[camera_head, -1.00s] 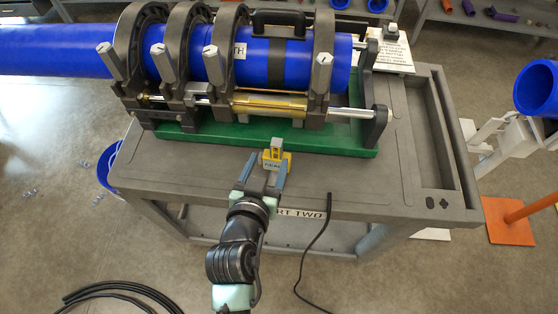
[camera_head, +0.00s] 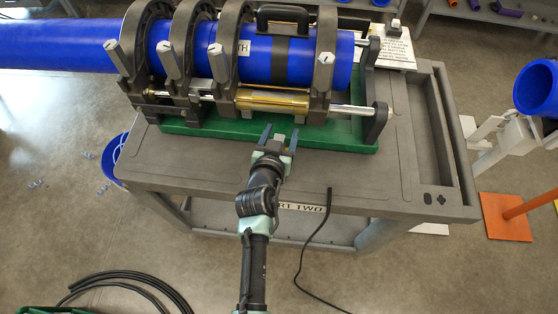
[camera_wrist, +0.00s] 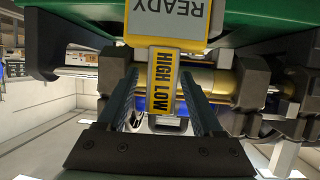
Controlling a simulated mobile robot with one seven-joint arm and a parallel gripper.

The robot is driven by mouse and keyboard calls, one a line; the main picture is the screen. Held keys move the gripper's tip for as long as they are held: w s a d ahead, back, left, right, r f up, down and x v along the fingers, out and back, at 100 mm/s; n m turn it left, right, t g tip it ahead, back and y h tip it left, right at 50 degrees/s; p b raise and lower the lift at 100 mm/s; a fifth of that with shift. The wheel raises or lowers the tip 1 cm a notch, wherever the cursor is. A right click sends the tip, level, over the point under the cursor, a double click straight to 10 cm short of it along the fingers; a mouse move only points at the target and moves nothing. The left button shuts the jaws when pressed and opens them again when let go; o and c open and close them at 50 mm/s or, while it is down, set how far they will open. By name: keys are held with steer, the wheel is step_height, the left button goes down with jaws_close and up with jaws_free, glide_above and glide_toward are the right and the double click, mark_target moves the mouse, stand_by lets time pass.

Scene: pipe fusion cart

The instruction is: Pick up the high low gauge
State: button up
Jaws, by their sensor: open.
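The high low gauge (camera_wrist: 163,82) shows in the wrist view as a narrow piece with a yellow "HIGH LOW" label, between the two fingers of my gripper (camera_wrist: 160,76). A grey block marked "READY" (camera_wrist: 168,18) with a yellow edge adjoins it at the top. My gripper (camera_head: 280,132) is open in the head view, at the front edge of the green base (camera_head: 345,144). The fingers stand on either side of the gauge, with a gap visible at least on the right. In the head view my gripper mostly hides the gauge.
The grey cart top (camera_head: 200,172) carries the fusion machine with dark clamps (camera_head: 240,60), upright handles and a blue pipe (camera_head: 60,50) just beyond my gripper. A black cable (camera_head: 328,215) hangs over the front edge. The cart's right side (camera_head: 418,150) is clear.

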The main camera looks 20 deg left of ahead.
steer(key=shift+w+f, duration=0.1)
steer(key=shift+w, duration=0.15)
jaws_close()
stand_by(1.4)
